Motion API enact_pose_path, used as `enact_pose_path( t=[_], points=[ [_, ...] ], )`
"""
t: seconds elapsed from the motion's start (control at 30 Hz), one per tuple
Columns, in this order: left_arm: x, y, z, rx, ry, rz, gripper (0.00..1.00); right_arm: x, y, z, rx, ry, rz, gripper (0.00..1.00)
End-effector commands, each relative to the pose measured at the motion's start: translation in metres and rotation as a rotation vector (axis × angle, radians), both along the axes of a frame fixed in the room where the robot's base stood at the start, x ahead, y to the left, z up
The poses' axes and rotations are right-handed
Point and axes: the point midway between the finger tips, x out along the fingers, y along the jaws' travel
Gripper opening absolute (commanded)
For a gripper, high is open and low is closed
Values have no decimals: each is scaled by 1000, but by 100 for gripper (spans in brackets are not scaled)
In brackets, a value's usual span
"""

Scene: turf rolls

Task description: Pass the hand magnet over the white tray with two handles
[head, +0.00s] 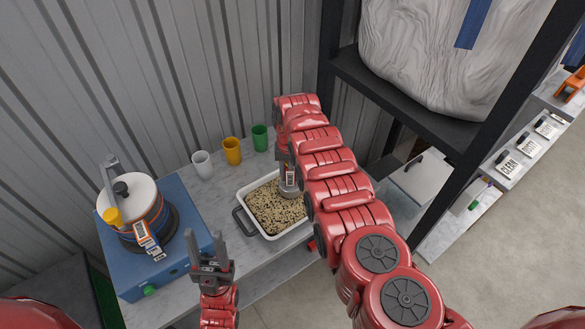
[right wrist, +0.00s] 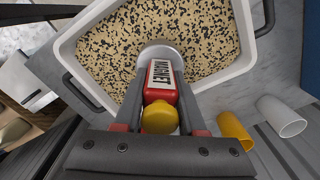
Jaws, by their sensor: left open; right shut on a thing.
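The white tray (head: 246,195) stands on the grey bench and holds a layer of mixed tan and black grains. One dark handle (head: 243,222) shows at its left end in the head view; both handles show in the right wrist view (right wrist: 84,93). My right gripper (right wrist: 160,98) is shut on the hand magnet (right wrist: 162,80), which has a red body, a yellow knob and a round grey disc. The disc is over the grains near the tray's back right part; whether it touches them I cannot tell. My left gripper (head: 211,250) is open and empty, in front of the tray's left end.
A blue machine (head: 180,265) with a white-lidded round pot (head: 130,197) stands left of the tray. White (head: 202,164), yellow (head: 232,151) and green (head: 260,138) cups line the back by the corrugated wall. A black-framed shelf (head: 415,105) rises at the right.

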Motion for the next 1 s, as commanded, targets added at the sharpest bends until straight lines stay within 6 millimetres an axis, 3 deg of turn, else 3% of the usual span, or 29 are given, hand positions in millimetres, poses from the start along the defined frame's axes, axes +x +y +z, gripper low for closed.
enact_pose_path(
  t=[0.73, 1.0],
  points=[
    [0, 0, 51, 0, 0, 0, 47, -21, 28, 4, 0, -1, 2, 0],
    [0, 0, 68, 0, 0, 0, 47, -20, 27, 22, 0, -3, 0, 0]
  ],
)
